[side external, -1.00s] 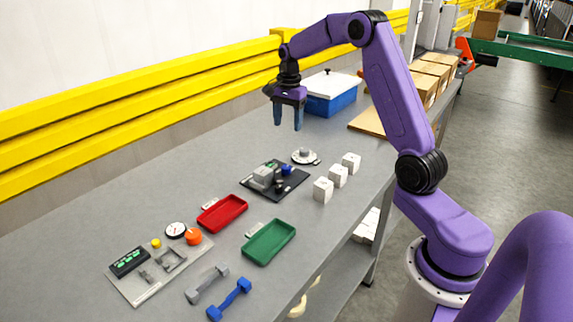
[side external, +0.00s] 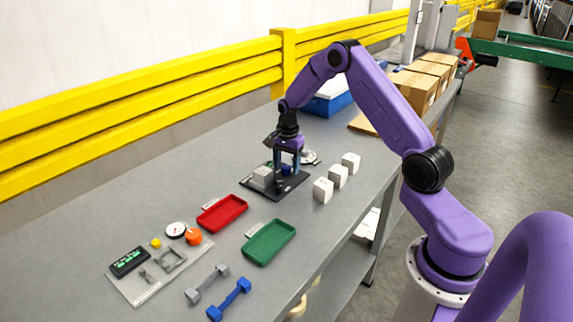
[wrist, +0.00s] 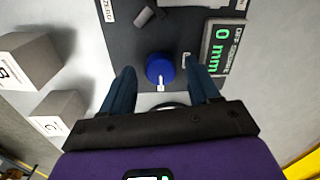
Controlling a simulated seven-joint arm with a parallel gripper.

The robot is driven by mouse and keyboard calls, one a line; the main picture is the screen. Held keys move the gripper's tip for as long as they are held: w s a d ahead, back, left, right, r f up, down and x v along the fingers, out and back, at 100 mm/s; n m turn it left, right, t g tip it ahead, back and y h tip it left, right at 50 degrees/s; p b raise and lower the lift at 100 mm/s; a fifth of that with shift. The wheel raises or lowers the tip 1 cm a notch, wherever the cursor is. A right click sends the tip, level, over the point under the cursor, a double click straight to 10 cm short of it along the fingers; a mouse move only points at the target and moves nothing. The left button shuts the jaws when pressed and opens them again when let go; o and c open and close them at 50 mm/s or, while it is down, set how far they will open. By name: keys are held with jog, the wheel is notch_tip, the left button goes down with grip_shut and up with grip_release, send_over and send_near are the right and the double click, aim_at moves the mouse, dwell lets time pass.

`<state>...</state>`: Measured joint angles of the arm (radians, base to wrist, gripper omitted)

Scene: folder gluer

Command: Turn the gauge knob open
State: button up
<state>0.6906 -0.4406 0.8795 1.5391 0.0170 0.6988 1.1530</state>
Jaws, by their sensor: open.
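The gauge knob (wrist: 159,67) is a round blue knob with a white pointer, on a dark base plate (wrist: 118,38). In the wrist view its pointer faces the bottom of the picture. Beside it a green display (wrist: 222,48) reads 0 mm, with the words OFF SQUARE. My gripper (side external: 287,173) is open and points down over the dark plate in the side view. In the wrist view its two dark blue fingers stand on either side of the knob, with gaps to it. In the side view the fingers partly hide the knob.
White blocks (side external: 338,176) stand right of the plate, and a round white-and-grey dial (side external: 310,158) sits behind it. Red (side external: 221,213) and green (side external: 270,243) trays, dumbbell-shaped pieces (side external: 230,299) and a panel with an orange knob (side external: 194,237) lie nearer the camera.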

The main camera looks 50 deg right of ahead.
jog(key=shift+f, duration=0.15)
jog(key=shift+c, duration=0.2)
jog(key=c, duration=1)
